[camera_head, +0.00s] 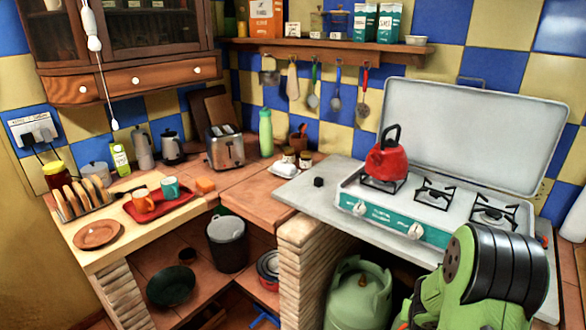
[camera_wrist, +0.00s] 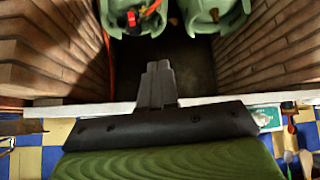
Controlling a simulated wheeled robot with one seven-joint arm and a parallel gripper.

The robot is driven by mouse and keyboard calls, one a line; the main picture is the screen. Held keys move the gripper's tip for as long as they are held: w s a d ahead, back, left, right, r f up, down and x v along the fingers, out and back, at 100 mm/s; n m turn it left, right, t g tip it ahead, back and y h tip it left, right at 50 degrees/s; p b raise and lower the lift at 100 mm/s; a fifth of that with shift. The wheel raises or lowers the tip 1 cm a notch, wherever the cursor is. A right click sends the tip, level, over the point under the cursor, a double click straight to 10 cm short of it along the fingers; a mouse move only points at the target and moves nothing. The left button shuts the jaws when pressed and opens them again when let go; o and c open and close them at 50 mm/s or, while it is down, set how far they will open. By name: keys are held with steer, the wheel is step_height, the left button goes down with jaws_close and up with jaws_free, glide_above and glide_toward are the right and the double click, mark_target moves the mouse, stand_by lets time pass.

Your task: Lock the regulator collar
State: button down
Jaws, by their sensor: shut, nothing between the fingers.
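The wrist view is upside down. It shows my gripper (camera_wrist: 158,67) with its dark fingers together and empty, pointing into the brick bay. Two green gas cylinders stand beyond the fingertips, apart from them. The left cylinder (camera_wrist: 118,26) carries a fitting with red and blue parts (camera_wrist: 134,18), which looks like the regulator; its collar cannot be made out. The right cylinder (camera_wrist: 228,20) has a small orange-brown valve (camera_wrist: 214,14). In the head view one cylinder (camera_head: 345,300) shows under the stove counter; my green and black arm covers the area to its right, and my fingers are hidden.
Brick walls (camera_wrist: 55,45) and (camera_wrist: 268,45) flank the bay. An orange hose (camera_wrist: 107,50) runs along the left wall. A pale counter edge (camera_wrist: 60,110) crosses near the fingers. Above, the stove (camera_head: 430,205) holds a red kettle (camera_head: 387,163).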

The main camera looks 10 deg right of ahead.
steer(key=s+a+r+n+y+p, duration=0.1)
steer(key=s+a+r+n+p, duration=0.15)
steer(key=a+r, duration=0.65)
steer(key=s+a+r+n+y+p, duration=0.1)
steer(key=s+a+r+y, duration=0.15)
steer(key=a+r, duration=0.7)
steer(key=s+a+r+n+y+p, duration=0.1)
steer(key=s+a+r+n, duration=0.1)
steer(key=s, duration=0.5)
steer(key=s+a+r+n+p, duration=0.1)
steer(key=s+a+r, duration=0.3)
steer(key=s+r, duration=0.2)
steer(key=shift+s+r+n+g+y, duration=0.3)
steer(key=shift+s+r+n+y, duration=0.05)
steer(key=shift+s, duration=0.7)
